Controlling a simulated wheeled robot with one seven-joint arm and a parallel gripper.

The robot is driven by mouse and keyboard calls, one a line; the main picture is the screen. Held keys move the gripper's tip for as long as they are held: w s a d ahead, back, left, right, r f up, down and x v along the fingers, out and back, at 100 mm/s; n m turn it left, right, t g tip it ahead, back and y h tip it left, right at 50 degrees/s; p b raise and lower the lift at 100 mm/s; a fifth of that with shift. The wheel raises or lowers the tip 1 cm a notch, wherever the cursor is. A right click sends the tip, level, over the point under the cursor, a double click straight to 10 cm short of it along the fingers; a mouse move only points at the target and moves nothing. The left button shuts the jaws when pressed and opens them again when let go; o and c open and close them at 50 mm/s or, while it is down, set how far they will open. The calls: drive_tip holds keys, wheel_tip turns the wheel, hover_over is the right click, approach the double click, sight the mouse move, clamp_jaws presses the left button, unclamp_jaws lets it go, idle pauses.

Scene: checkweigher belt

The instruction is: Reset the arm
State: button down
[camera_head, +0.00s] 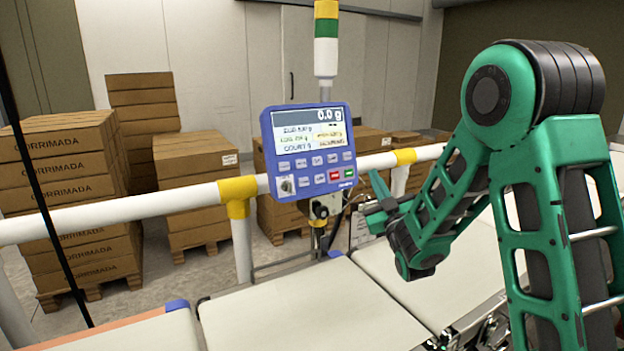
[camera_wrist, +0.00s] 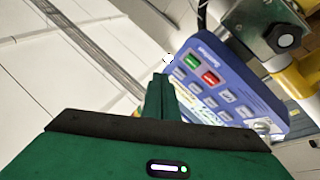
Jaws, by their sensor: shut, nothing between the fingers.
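My gripper (camera_head: 376,190) is at the end of the green and black arm, just right of and below the blue control panel (camera_head: 312,112). Its fingers are shut with nothing between them. In the wrist view my gripper (camera_wrist: 160,82) points up, with the panel (camera_wrist: 222,95) beside it on the right; its green and red buttons are close to the fingertips. In the head view the gripper looks apart from the panel; I cannot tell the exact gap. The panel's screen reads 0.0 g.
White belts (camera_head: 310,310) run below the arm and look empty. A white rail with yellow joints (camera_head: 238,190) crosses behind them. A green and white signal post (camera_head: 326,45) rises behind the panel. Stacked cartons (camera_head: 75,200) stand on pallets beyond the rail.

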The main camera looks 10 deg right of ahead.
drive_tip(key=d+f+m+g+h, duration=0.2)
drive_tip(key=d+m+g+h, duration=0.15)
drive_tip(key=d, duration=0.45)
drive_tip(key=s+d+f+m+g+h, duration=0.1)
drive_tip(key=s+d+f+m+g, duration=0.1)
drive_tip(key=s+d+f+g, duration=0.45)
drive_tip(key=s+d+f+m+g+h, duration=0.25)
drive_tip(key=s+d, duration=0.25)
drive_tip(key=s, duration=0.4)
drive_tip(key=s+a+f+m+g+y, duration=0.1)
drive_tip(key=s+g, duration=0.4)
drive_tip(key=s, duration=1.1)
drive_tip(key=s+a+f+m+g+y, duration=0.2)
drive_tip(key=s+a+m+g+y, duration=0.1)
drive_tip(key=s, duration=1.3)
drive_tip(key=shift+a+g+y, duration=0.25)
drive_tip(key=shift+g+y, duration=0.35)
drive_tip(key=shift+g, duration=0.45)
drive_tip(key=shift+w+f, duration=0.25)
drive_tip(key=shift+w, duration=0.4)
